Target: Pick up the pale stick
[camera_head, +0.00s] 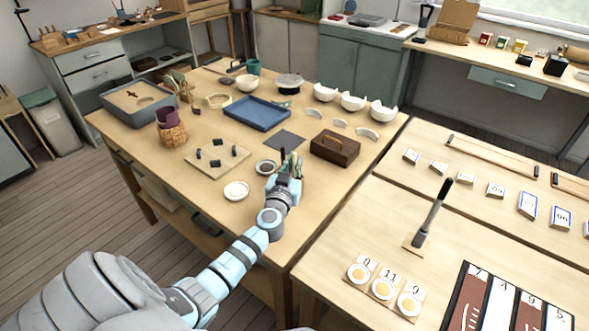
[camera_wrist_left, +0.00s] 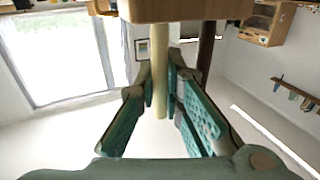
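The pale stick (camera_wrist_left: 160,75) stands between the two green fingers of my left gripper (camera_wrist_left: 161,88) in the left wrist view. The fingertips lie close along both its sides and look shut on it. One end of the stick meets a wooden block (camera_wrist_left: 185,10) at the top edge of that view. A dark brown stick (camera_wrist_left: 206,50) runs beside it, outside the fingers. In the head view my left gripper (camera_head: 288,168) is over the front right of the wooden table, and it largely hides the sticks and their holder. My right gripper is not in view.
A dark brown box (camera_head: 335,148) stands right of my left gripper. A small white dish (camera_head: 236,190) and a dark-centred dish (camera_head: 265,167) lie to its left. A blue tray (camera_head: 257,113) and white broken bowls (camera_head: 353,102) are farther back. The table's front left is fairly clear.

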